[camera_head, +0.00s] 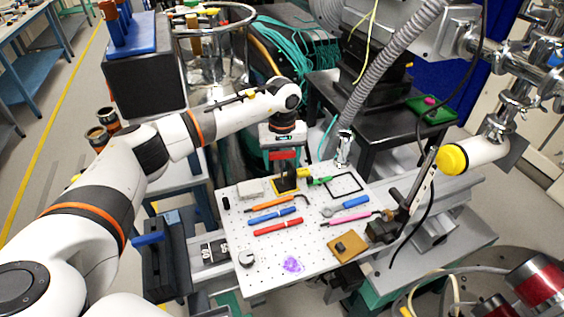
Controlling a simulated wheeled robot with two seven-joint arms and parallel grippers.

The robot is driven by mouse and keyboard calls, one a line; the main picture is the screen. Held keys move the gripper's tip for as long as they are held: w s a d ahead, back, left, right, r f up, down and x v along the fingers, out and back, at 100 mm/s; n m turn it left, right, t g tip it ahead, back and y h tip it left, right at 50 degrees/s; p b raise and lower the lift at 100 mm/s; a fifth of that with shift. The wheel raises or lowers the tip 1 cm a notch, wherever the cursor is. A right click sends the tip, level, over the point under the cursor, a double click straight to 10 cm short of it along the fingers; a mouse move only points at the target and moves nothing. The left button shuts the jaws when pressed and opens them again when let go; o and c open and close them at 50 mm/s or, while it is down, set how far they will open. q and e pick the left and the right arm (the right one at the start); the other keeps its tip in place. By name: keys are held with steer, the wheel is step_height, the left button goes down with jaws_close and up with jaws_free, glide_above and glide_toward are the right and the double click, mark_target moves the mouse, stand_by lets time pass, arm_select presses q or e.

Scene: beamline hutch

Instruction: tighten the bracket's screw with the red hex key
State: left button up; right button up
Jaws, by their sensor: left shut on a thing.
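My left gripper (284,162) is over the far part of the white perforated board (322,233), pointing down. It is shut on a red-handled tool (283,155), which I take as the red hex key; its shank is hard to make out. A dark upright bracket (287,180) on a yellow base (285,190) stands directly below. Its screw is too small to see, and I cannot tell whether the key's tip touches it. My right gripper is not in view.
On the board lie an orange tool (272,204), a blue tool (270,215), a red tool (278,226), a blue wrench (346,206) and a pink tool (349,218). A brown plate (347,248) is near the right edge. A metal post (344,150) stands behind.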

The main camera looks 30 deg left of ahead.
arm_select(q)
steer(key=shift+f+m, duration=0.1)
steer(key=shift+m, duration=0.7)
steer(key=shift+f+m+b, duration=0.1)
steer(key=shift+m+b, duration=0.7)
steer(key=shift+m, duration=0.6)
steer(key=shift+r+m+b, duration=0.2)
steer(key=shift+m+b, duration=0.1)
steer(key=shift+m, duration=0.3)
